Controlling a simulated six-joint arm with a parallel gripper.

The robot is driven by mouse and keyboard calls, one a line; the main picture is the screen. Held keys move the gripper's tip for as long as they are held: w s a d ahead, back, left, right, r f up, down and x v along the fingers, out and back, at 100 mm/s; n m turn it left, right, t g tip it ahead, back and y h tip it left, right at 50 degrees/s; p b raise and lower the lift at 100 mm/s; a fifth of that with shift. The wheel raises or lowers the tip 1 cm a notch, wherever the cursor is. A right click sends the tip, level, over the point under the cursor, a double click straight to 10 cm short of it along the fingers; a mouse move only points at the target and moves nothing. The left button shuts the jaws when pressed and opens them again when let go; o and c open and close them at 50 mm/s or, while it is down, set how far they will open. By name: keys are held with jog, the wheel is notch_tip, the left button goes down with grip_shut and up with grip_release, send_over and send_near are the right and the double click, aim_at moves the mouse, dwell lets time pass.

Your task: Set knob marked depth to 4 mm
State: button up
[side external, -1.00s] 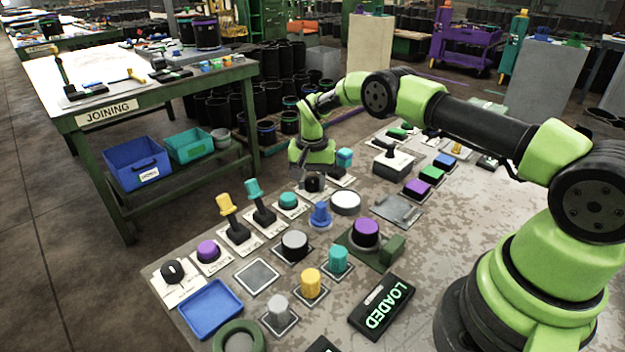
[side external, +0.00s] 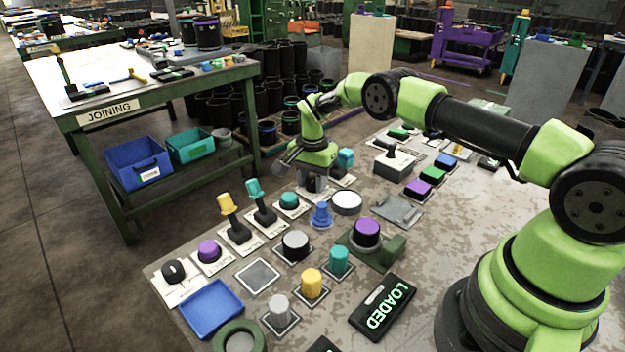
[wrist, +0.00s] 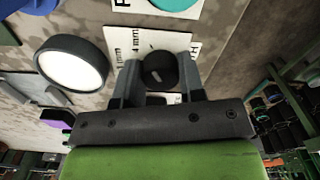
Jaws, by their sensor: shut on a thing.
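The depth knob is a black round knob (wrist: 160,70) with a pale pointer mark on a white label plate (wrist: 178,42) in the wrist view. The plate carries printed marks, "4 mm" and another ending in "mm". The knob's pointer does not clearly show which mark it faces. My gripper (wrist: 158,82) is shut on the knob, one finger on each side of it. In the side external view my gripper (side external: 314,184) is low over the back row of the panel and mostly hides the knob.
A white round cap (side external: 346,202) in a black ring stands beside the knob. The blue tray (side external: 211,308) lies at the panel's near left.

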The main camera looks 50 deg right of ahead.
aim_at(313, 180)
jog(key=o, duration=0.9)
notch_tip(313, 180, up, 10)
